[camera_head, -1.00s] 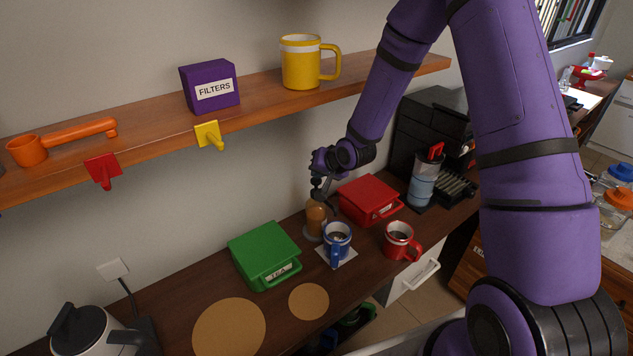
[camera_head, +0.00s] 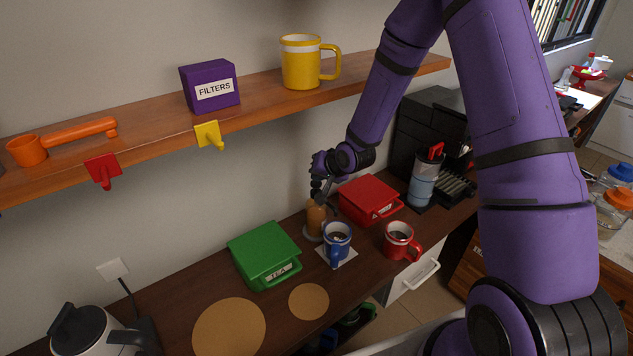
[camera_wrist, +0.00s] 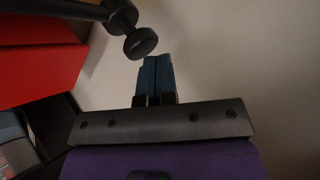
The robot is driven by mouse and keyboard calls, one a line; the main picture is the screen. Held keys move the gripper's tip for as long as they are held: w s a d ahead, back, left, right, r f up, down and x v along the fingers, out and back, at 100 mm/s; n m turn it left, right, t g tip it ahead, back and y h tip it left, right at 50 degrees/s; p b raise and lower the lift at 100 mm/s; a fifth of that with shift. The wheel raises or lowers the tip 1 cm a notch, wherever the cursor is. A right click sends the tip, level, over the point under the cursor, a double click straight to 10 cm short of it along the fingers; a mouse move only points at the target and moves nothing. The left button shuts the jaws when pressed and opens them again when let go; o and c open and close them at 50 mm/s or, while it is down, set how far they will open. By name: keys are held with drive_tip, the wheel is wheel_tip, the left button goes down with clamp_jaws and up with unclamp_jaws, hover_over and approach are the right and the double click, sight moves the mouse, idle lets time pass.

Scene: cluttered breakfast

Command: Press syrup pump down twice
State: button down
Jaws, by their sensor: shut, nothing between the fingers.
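The syrup bottle (camera_head: 316,217) is amber with a dark pump on top and stands on the counter near the wall, between the green and red boxes. My gripper (camera_head: 318,194) is directly over it, pointing down at the pump, and hides much of the pump head. In the wrist view my gripper's fingers (camera_wrist: 156,76) are together with nothing between them. A dark round knob on a rod (camera_wrist: 140,42), apparently part of the pump, shows just beyond the fingertips; I cannot tell whether they touch.
A blue mug (camera_head: 337,243) stands close in front of the bottle, with a red mug (camera_head: 401,242) to its right. A green tea box (camera_head: 264,250) and a red box (camera_head: 369,199) flank the bottle. The wooden shelf (camera_head: 265,92) runs above, behind my arm.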

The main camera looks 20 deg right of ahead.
sight(319, 182)
drive_tip(key=shift+f, duration=0.6)
idle(0.8)
drive_tip(key=shift+r, duration=1.95)
wheel_tip(319, 182, up, 6)
drive_tip(key=shift+s, duration=0.1)
idle(0.8)
